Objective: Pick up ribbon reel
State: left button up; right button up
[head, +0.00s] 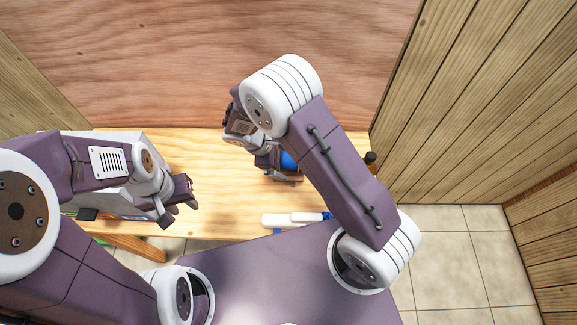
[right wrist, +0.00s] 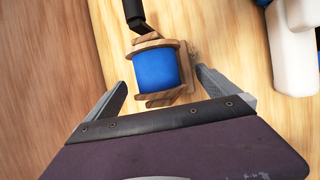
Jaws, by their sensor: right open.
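The ribbon reel is a blue roll between brown wooden end pieces. It lies on the workbench in the head view (head: 289,161), partly hidden by my right arm, and shows fully in the right wrist view (right wrist: 154,69). My right gripper (right wrist: 160,93) is open and empty. Its two fingers point toward the reel, one to each side of its near end, with visible gaps. My left gripper (head: 179,212) hangs over the left part of the bench, apart from the reel. Its fingers look spread with nothing between them.
The wooden workbench (head: 218,178) stands against a plywood wall. White pieces with blue parts (head: 295,218) lie near its front edge. A dark-handled item (right wrist: 134,14) adjoins the reel's far end. A pale box (head: 75,145) stands at left behind my left arm. Bare bench lies between.

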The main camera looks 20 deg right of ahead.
jog(key=shift+x, duration=1.05)
jog(key=shift+w+r, duration=0.1)
jog(key=shift+r, duration=0.05)
jog(key=c, duration=2.2)
jog(key=shift+o, duration=0.2)
jog(key=shift+w+r, duration=0.1)
jog(key=shift+r, duration=0.45)
notch_tip(320, 180, up, 3)
jog(key=s+d+r, duration=0.5)
jog(key=s+r, duration=0.2)
jog(key=s, duration=0.3)
jog(key=shift+s+d+b, duration=0.2)
jog(key=shift+d+b, duration=0.1)
jog(key=shift+b, duration=0.1)
